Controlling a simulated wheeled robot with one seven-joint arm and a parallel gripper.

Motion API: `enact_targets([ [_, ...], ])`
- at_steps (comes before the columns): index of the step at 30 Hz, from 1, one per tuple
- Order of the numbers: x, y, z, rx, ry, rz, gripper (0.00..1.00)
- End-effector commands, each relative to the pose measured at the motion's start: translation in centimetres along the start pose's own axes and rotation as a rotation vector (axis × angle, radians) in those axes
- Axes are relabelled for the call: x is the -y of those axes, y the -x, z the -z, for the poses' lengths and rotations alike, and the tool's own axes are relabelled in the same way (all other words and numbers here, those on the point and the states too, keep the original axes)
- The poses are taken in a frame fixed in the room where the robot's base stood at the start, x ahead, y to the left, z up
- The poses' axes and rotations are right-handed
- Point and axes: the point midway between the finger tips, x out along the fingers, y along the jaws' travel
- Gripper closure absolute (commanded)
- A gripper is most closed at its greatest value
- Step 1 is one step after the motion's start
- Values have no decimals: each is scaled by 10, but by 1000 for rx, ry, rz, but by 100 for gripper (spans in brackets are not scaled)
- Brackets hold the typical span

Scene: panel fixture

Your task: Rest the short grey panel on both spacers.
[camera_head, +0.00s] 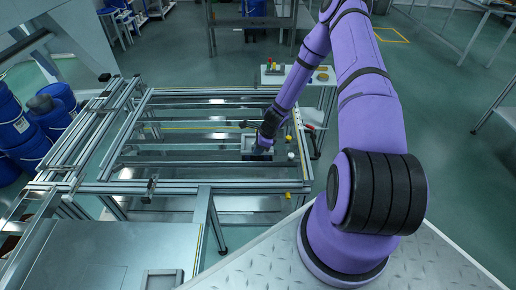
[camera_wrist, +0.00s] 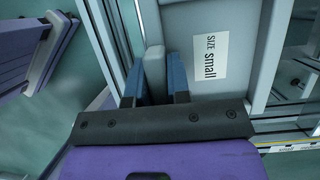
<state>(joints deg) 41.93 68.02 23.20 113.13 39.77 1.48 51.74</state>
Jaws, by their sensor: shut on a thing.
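The short grey panel (camera_wrist: 255,30) fills the right of the wrist view and carries a white "SIZE small" label. My gripper (camera_wrist: 157,80) has its two blue fingers on either side of a light grey upright part at the panel's left side, and is shut on it. In the head view my gripper (camera_head: 264,143) is over the right part of the metal frame, with the small grey panel (camera_head: 256,157) below it, partly hidden. I cannot make out the two spacers for certain, nor whether the panel touches any support.
The aluminium frame (camera_head: 190,188) has several parallel rails with open gaps. Small yellow pieces (camera_head: 288,195) sit along its right side. A small white table (camera_head: 300,77) with objects stands behind. Blue drums (camera_head: 20,130) stand at the left.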

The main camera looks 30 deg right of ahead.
Motion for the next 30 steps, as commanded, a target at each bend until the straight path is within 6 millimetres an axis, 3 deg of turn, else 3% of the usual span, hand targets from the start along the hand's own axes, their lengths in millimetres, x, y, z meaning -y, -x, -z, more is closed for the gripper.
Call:
enact_targets([
  [10, 0, -5, 2, 0, 0, 0, 100],
  [11, 0, -5, 2, 0, 0, 1, 76],
  [14, 0, -5, 2, 0, 0, 1, 53],
  [24, 0, -3, 2, 0, 0, 1, 53],
  [30, 1, 19, 2, 0, 0, 2, 53],
])
